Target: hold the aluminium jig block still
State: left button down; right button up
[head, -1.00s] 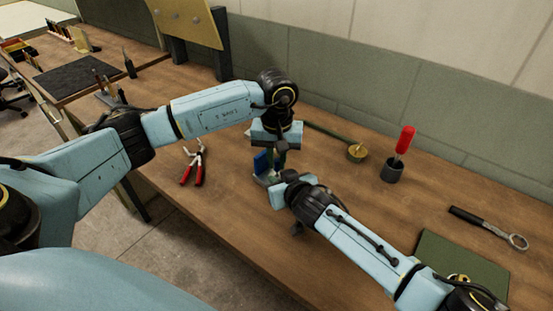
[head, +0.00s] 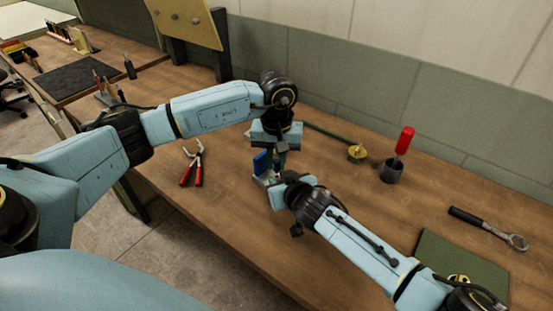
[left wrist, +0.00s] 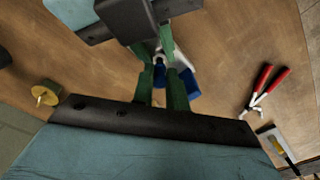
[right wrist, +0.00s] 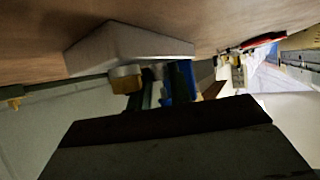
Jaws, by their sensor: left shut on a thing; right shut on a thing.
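The pale grey aluminium jig block (right wrist: 130,45) rests on the table and shows best in the right wrist view. In the head view it is a small pale patch (head: 265,181), mostly hidden by my grippers. My right gripper (head: 279,178) comes in low from the right and is shut at the block; the contact is hidden. My left gripper (head: 279,160) points down from above, just beside the right one. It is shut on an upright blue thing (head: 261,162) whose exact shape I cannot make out. Blue parts (left wrist: 187,84) also show around its green fingers in the left wrist view.
Red-handled pliers (head: 191,166) lie left of the grippers.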

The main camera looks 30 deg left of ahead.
pick_arm(q)
jog(key=shift+f, duration=0.9)
dwell(0.3)
jog(key=shift+r, duration=0.6)
jog(key=shift+f, duration=0.75)
dwell(0.9)
jog(key=shift+r, duration=0.1)
jog(key=shift+r, duration=0.65)
dwell(0.4)
jog(key=shift+f, duration=0.6)
dwell(1.0)
jog(key=shift+r, duration=0.1)
jog(key=shift+r, duration=0.5)
